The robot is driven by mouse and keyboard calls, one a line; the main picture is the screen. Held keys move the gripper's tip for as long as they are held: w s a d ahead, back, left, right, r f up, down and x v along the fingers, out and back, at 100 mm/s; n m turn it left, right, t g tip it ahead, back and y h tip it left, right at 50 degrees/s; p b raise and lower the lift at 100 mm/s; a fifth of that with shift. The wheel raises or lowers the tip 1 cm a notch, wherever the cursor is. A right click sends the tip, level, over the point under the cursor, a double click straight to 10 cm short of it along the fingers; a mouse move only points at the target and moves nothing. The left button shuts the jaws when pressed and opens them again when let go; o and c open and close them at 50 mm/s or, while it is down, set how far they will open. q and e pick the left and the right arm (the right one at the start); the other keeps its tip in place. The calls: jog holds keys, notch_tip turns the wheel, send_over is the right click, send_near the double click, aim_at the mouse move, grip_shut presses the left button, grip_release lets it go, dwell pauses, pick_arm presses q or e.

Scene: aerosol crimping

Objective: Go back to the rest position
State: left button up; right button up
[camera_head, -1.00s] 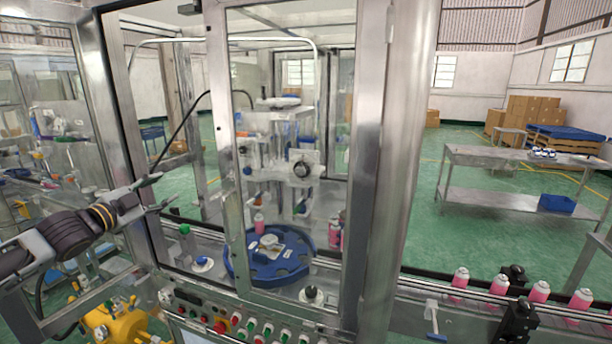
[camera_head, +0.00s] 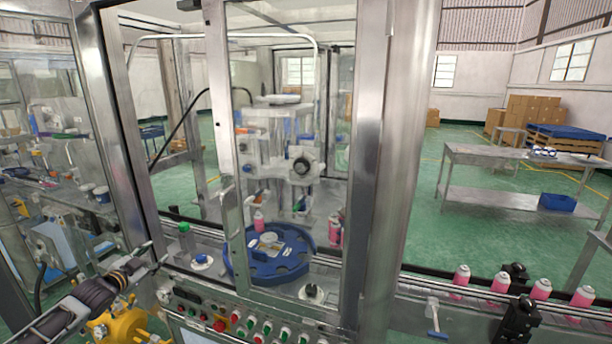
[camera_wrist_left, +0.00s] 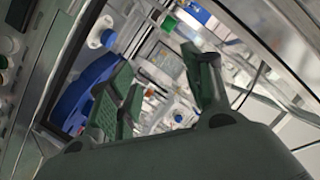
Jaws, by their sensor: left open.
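My left gripper (camera_head: 156,257) is at the lower left of the head view, in front of the machine's frame and left of the button panel. Its fingers are apart with nothing between them. In the left wrist view my open fingers (camera_wrist_left: 170,90) show against the machine's inside, with the blue rotary table (camera_wrist_left: 88,92) beyond them. The blue rotary table (camera_head: 268,277) stands inside the crimping machine, with a pink can (camera_head: 259,222) at its rim. My right gripper is not in view.
A button panel (camera_head: 240,322) runs along the machine's front. Pink cans (camera_head: 499,284) stand on the conveyor at the right. A yellow machine part (camera_head: 112,328) sits below my left arm. A steel table (camera_head: 480,160) and cartons (camera_head: 530,112) are farther back.

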pick_arm(q)
jog(key=s+f+n+g+y, duration=0.15)
jog(key=s+f, duration=0.25)
jog(key=f, duration=0.8)
jog(key=s+a+f+n+g+b, duration=0.15)
jog(key=s+f, duration=0.35)
jog(key=f, duration=0.8)
jog(key=s+f+n+g+y, duration=0.15)
jog(key=s+f, duration=0.25)
jog(key=f, duration=0.8)
jog(key=s+d+f+g, duration=0.2)
jog(key=s+d+f, duration=0.1)
jog(key=s+f, duration=0.65)
jog(key=s+d+f+g, duration=0.2)
jog(key=s+d+f, duration=0.2)
jog(key=s+f, duration=0.5)
jog(key=s+d+f+g, duration=0.2)
jog(key=s+d+f, duration=0.3)
jog(key=s, duration=0.6)
jog(key=s+d+f+n+g+h, duration=0.1)
jog(key=s+d+f+g, duration=0.1)
jog(key=s+d+f, duration=0.4)
jog(key=s+d+f+g+h+b, duration=0.1)
jog(key=s+d+f, duration=0.4)
jog(key=s, duration=1.1)
jog(key=shift+d+f+n+g, duration=0.35)
jog(key=shift+d+g, duration=0.2)
jog(key=shift+d, duration=0.5)
jog(key=shift+a, duration=0.1)
